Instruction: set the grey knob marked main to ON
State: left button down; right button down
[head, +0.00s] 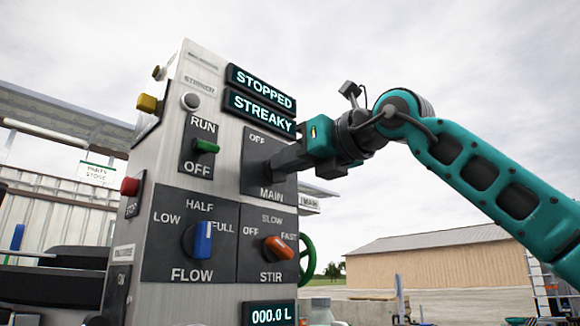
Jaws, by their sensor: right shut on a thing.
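The panel marked MAIN (286,186) is on the front of the metal control box, with OFF printed at its upper left. My right gripper (277,163) reaches in from the right and is shut on the grey knob at the middle of this panel. The fingers hide the knob, so I cannot tell which way it points. Any ON mark is also hidden behind the gripper. My left gripper is not in view.
Displays above read STOPPED (264,84) and STREAKY (261,110). A green RUN/OFF switch (206,146) is left of the gripper. A blue FLOW knob (203,240) and an orange STIR knob (279,248) sit below. A red button (130,186) is on the left side.

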pick_arm(q)
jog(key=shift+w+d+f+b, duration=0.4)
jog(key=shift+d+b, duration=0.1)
jog(key=shift+b, duration=0.55)
pick_arm(e)
jog(key=m, duration=0.7)
jog(key=shift+w+d+f, duration=0.1)
jog(key=shift+d, duration=0.05)
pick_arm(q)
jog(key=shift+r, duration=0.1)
pick_arm(e)
jog(key=c, duration=1.4)
grip_release()
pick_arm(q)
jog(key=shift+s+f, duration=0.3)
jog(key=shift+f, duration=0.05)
pick_arm(e)
jog(key=o, duration=0.3)
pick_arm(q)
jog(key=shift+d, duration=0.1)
pick_arm(e)
jog(key=shift+d, duration=0.1)
